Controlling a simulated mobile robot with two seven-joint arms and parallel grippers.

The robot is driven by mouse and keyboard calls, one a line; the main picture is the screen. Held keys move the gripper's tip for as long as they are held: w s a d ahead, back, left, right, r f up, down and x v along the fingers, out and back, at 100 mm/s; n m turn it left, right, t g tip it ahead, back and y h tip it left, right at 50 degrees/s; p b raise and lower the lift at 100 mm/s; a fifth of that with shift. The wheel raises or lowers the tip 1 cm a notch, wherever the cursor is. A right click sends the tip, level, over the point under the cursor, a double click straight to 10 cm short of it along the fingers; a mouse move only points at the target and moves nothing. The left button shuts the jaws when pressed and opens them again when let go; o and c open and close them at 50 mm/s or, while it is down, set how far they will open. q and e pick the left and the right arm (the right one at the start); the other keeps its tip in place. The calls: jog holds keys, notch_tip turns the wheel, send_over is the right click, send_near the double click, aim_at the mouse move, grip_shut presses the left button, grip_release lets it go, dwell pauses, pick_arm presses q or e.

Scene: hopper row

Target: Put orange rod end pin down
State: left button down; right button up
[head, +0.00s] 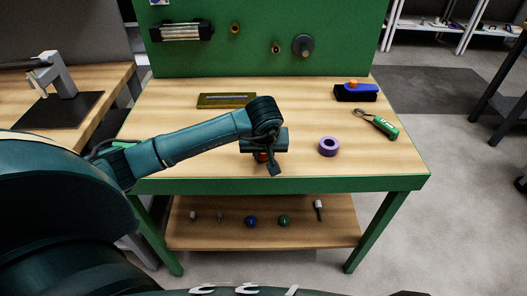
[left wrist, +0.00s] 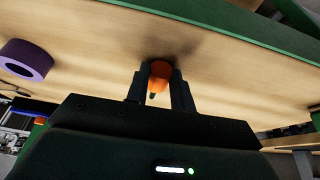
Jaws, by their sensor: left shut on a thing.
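My left gripper (left wrist: 159,88) is shut on the orange rod end pin (left wrist: 159,72), which sits between its two fingers. In the left wrist view the pin's far end is close to the wooden tabletop, with a dark shadow around it; I cannot tell whether it touches. The gripper is over the front middle of the workbench (head: 200,160). My right gripper is not in view.
A purple ring (head: 329,146) lies just right of the gripper. A green-handled tool (head: 377,123) and a blue and black item (head: 356,92) are further right. A brass-coloured tray (head: 226,100) lies behind. The front left tabletop is clear. A lower shelf (head: 300,240) holds several small parts.

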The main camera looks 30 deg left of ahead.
pick_arm(q)
jog(key=shift+f, duration=0.15)
jog(key=c, duration=1.2)
grip_release()
